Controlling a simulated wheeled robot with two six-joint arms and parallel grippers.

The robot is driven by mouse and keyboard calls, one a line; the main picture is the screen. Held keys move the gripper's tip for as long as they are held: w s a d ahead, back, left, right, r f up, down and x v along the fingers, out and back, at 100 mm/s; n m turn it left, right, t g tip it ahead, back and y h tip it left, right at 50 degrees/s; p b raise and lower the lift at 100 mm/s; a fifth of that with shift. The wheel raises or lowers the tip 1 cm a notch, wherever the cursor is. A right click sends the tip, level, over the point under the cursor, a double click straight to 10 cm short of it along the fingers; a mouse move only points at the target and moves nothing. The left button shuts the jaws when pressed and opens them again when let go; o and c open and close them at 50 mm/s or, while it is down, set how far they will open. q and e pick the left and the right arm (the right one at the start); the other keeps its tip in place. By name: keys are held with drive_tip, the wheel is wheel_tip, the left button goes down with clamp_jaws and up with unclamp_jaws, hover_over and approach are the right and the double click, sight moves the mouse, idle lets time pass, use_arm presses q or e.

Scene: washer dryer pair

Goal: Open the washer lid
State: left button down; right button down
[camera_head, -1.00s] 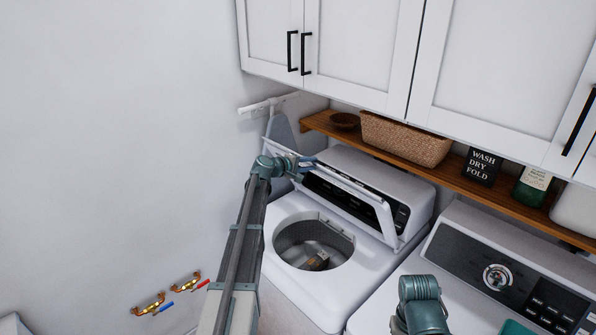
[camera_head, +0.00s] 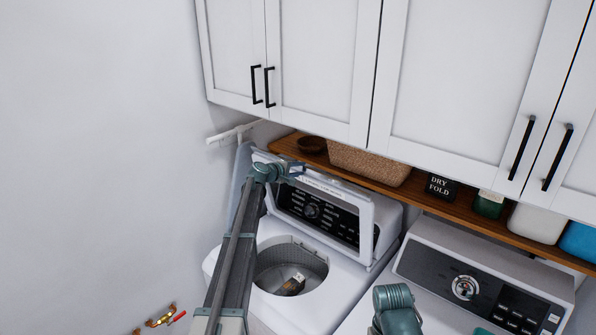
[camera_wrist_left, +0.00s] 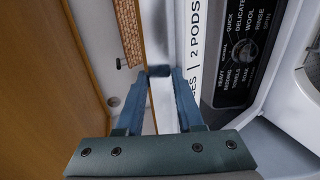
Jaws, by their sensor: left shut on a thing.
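The white washer (camera_head: 325,290) stands left of the dryer, its round tub opening (camera_head: 275,262) uncovered. Its lid (camera_head: 366,228) is raised to nearly upright in front of the control panel (camera_head: 312,211), which shows through the lid's window. My left gripper (camera_head: 292,171) is shut on the lid's upper edge near its left corner. In the left wrist view the fingers (camera_wrist_left: 160,76) lie on both sides of the white lid edge (camera_wrist_left: 164,104). The exact finger contact is partly hidden. My right gripper is not in view; only part of that arm shows.
A wooden shelf (camera_head: 420,194) with a wicker basket (camera_head: 370,164) runs close behind the lid. White cabinets (camera_head: 320,70) hang above it. The dryer (camera_head: 485,280) stands to the right. A small box (camera_head: 292,285) lies in the tub.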

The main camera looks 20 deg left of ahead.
use_arm(q)
drive_tip(key=c, duration=1.2)
unclamp_jaws()
drive_tip(key=shift+o, duration=0.2)
drive_tip(key=shift+s, duration=0.1)
drive_tip(key=p+v, duration=0.3)
drive_tip(key=v, duration=0.9)
drive_tip(key=shift+p, duration=0.3)
drive_tip(key=shift+a, duration=0.1)
drive_tip(key=shift+c, duration=0.2)
